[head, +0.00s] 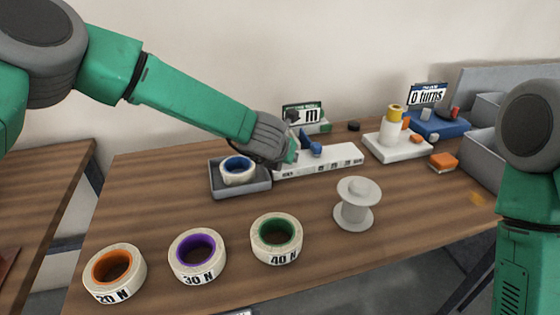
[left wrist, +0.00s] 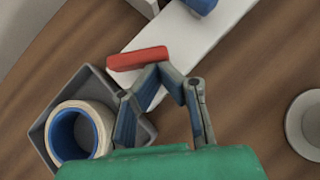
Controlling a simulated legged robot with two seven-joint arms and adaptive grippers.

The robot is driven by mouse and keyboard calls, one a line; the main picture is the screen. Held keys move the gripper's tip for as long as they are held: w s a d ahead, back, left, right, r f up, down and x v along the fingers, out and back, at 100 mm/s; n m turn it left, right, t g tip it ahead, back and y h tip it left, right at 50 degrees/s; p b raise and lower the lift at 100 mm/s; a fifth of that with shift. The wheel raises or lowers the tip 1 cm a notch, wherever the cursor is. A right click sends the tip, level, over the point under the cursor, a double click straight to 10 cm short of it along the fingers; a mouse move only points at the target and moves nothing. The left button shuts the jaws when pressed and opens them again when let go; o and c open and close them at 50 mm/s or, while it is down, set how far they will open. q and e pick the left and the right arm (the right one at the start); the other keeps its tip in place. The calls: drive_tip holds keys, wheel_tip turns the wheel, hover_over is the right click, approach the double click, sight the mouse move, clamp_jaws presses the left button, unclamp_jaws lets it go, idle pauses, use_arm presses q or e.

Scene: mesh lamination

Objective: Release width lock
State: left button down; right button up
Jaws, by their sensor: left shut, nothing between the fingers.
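A long white device (head: 320,160) with a marked front edge lies on the table, with a blue part (head: 311,146) on top. The white bar also shows in the left wrist view (left wrist: 198,38). A red bar (left wrist: 138,58) lies across its near end there, and I take it for the width lock. My left gripper (head: 290,152) is over the left end of the device. In the left wrist view its fingertips (left wrist: 162,70) are together, empty, just beside the red bar; I cannot tell whether they touch it. My right gripper is out of view.
A grey tray (head: 240,190) holding a blue-cored roll (head: 238,171) stands left of the device. Rolls marked 20 N (head: 115,273), 30 N (head: 198,257) and 40 N (head: 276,240) and a grey spool (head: 354,205) stand in front. A white stand (head: 396,147) is at right.

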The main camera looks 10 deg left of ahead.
use_arm(q)
drive_tip(key=shift+w+d+f+n+y+b, duration=0.1)
drive_tip(key=shift+d+n+y+b, duration=0.25)
drive_tip(key=shift+n+y, duration=0.55)
drive_tip(key=n+y, duration=0.1)
drive_tip(key=n, duration=0.1)
drive_tip(key=shift+w+d+n+y, duration=0.15)
drive_tip(key=shift+w+n+y, duration=0.1)
drive_tip(key=shift+n+y, duration=0.15)
drive_tip(key=shift+w+d+n+y+b, duration=0.2)
drive_tip(key=shift+d+n+y+b, duration=0.1)
drive_tip(key=shift+n+y, duration=0.5)
drive_tip(key=shift+w, duration=0.1)
